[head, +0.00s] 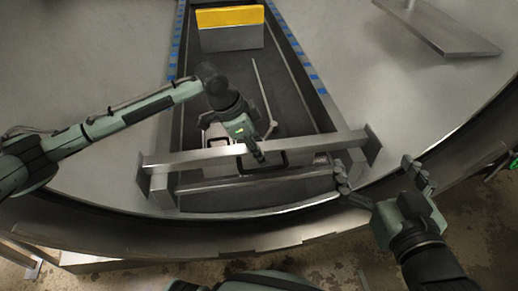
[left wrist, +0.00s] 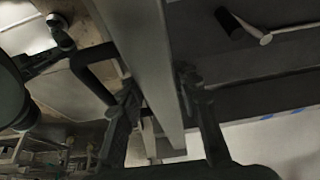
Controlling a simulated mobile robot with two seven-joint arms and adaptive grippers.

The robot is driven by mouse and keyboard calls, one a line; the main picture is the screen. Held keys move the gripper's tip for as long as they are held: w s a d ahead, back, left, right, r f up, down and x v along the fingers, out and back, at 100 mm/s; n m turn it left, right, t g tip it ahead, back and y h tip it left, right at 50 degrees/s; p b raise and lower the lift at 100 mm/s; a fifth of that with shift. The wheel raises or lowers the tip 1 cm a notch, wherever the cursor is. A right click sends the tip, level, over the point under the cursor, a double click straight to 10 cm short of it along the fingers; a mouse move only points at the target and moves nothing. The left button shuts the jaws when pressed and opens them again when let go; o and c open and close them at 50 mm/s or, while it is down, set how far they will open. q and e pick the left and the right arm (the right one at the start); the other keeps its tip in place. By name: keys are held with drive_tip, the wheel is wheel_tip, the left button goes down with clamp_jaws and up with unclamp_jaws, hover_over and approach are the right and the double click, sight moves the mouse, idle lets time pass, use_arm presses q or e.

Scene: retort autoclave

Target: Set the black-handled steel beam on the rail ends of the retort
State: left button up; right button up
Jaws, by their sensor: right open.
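The steel beam (head: 300,145) lies across the two rail ends of the retort, with an end plate at each side. I cannot tell whether it rests on the rails or hangs just above them. A black handle (head: 271,160) shows on its near side. My left gripper (head: 255,147) is at the beam's middle. In the left wrist view the beam (left wrist: 150,60) runs between my left fingers (left wrist: 158,95), and a black handle (left wrist: 92,72) is beside the left finger. Whether they press on it is unclear. My right gripper (head: 382,178) is open and empty beside the beam's right end.
A yellow-topped steel block (head: 230,28) stands at the far end of the channel between the rails. A thin rod (head: 262,90) lies in the channel. A flat steel plate (head: 440,28) is at the upper right. The curved retort rim (head: 270,236) runs along the front.

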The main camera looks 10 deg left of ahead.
use_arm(q)
drive_tip(key=o, duration=0.3)
drive_tip(key=shift+f, duration=0.1)
